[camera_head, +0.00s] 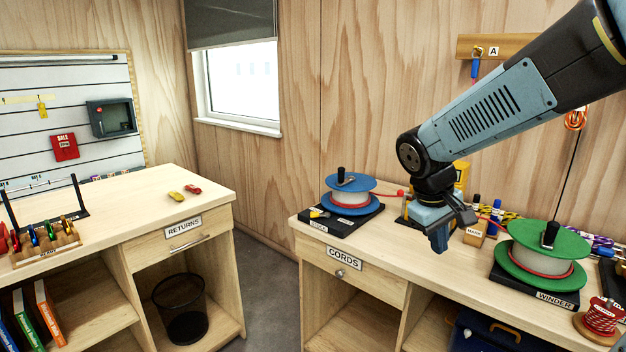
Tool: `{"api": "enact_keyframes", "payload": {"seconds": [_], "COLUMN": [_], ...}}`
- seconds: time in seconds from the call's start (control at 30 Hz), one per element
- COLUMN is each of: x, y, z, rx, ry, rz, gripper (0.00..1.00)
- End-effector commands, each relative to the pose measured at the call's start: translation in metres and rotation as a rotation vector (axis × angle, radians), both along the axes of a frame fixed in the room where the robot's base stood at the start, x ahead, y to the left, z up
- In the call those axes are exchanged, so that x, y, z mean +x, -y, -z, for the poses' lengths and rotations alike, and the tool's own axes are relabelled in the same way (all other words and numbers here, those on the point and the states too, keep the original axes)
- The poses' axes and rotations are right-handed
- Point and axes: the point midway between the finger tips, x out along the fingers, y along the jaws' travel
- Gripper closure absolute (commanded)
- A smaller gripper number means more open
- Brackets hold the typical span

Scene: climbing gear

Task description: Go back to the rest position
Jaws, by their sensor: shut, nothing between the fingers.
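My gripper (447,226) hangs from my arm over the right bench, between the blue spool and the green spool. Its fingers are shut with nothing held. My arm reaches in from the upper right. The gripper seems above the bench top, but how far above I cannot tell. It hides part of the items behind it.
The blue spool (351,184) and green spool (541,235) stand on the cords bench (400,260). A red spool (602,317) is at the right front. Markers (476,213) stand close by the gripper. The returns bench (120,215) is at left; floor lies between.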

Motion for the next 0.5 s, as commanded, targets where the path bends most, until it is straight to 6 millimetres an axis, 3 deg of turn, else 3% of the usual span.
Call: {"api": "enact_keyframes", "payload": {"seconds": [0.5], "x": [-0.088], "y": [-0.005], "z": [-0.058], "rx": [0.301], "ry": [0.286], "rz": [0.234], "gripper": [1.0]}}
